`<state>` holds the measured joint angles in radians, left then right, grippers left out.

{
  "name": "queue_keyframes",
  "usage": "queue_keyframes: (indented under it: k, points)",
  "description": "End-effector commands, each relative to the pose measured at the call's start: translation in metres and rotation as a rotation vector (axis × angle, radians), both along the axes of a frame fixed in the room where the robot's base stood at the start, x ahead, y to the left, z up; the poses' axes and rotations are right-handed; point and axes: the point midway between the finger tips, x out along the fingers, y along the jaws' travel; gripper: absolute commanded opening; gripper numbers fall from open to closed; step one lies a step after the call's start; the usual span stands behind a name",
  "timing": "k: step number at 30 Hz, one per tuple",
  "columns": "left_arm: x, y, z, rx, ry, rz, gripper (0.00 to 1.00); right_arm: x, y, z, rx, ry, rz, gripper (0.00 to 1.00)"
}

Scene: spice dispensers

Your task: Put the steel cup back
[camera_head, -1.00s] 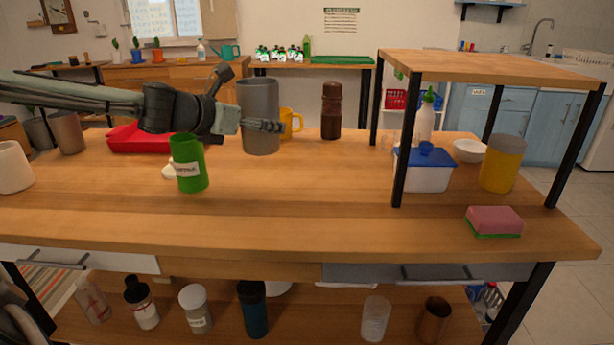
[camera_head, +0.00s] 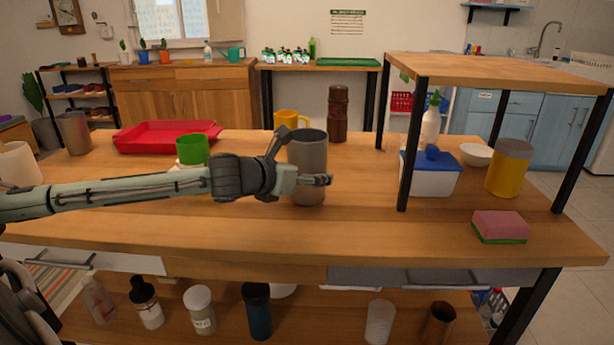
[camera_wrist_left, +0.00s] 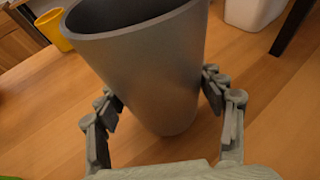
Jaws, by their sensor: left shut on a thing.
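The steel cup (camera_head: 307,152) is a tall grey, upright cup over the middle of the table, with its open rim up. My left gripper (camera_head: 312,181) is shut on its lower half. In the left wrist view the steel cup (camera_wrist_left: 155,75) sits between the two fingers, tilted in that picture. Its base is at or just above the wood; I cannot tell if it touches. My right gripper does not show.
A green cup (camera_head: 192,150) stands behind my left forearm, near a red tray (camera_head: 150,150). A yellow mug (camera_head: 288,119) and a brown pepper mill (camera_head: 337,115) stand behind the cup. A blue-lidded box (camera_head: 431,178) is at right under a raised shelf (camera_head: 490,70). The front middle is clear.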

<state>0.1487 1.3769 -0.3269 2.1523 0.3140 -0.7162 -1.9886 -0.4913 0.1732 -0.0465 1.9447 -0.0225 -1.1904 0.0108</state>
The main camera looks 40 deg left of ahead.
Motion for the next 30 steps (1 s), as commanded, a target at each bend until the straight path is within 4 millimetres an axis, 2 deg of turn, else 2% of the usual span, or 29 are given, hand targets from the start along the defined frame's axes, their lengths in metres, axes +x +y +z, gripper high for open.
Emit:
queue_keyframes:
  k: [11,12,16,30]
  points:
    - [0.0003,0.0001,-0.0037,-0.001,-0.002,-0.001,0.34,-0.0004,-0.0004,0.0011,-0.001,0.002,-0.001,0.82]
    - [0.0002,0.0002,-0.0037,-0.001,-0.002,-0.001,0.72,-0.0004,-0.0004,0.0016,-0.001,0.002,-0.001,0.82]
    - [0.0002,0.0002,-0.0037,-0.001,-0.001,0.000,0.88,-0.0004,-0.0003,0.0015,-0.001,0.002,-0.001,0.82]
    - [-0.0038,0.0027,0.0001,0.005,-0.002,0.003,0.89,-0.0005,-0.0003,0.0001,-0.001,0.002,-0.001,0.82]
